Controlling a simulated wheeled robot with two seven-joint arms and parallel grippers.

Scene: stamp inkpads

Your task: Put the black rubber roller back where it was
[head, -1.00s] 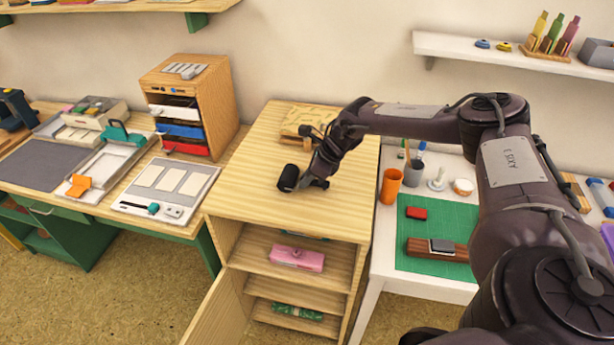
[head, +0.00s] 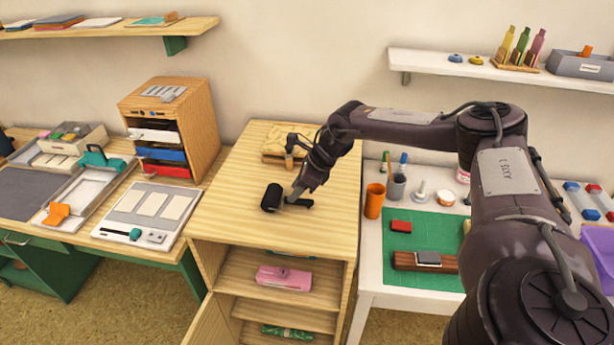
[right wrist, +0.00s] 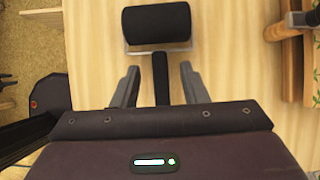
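The black rubber roller (head: 271,198) lies on the light wooden cabinet top (head: 225,205), with its dark handle (head: 300,203) pointing right. My right gripper (head: 297,192) is low over the cabinet top at the handle. In the right wrist view, the fingers of my right gripper (right wrist: 159,84) are spread apart, with the handle (right wrist: 161,78) between them and a gap on each side. The roller's black cylinder (right wrist: 157,23) is beyond the fingertips, in a metal frame. My left gripper is not in view.
A wooden block-like object (head: 280,146) sits at the back of the cabinet top. A wooden drawer unit (head: 197,125) stands to the left. An orange cup (head: 374,200) and green mat (head: 415,230) are on the white table to the right. The cabinet top's front left is clear.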

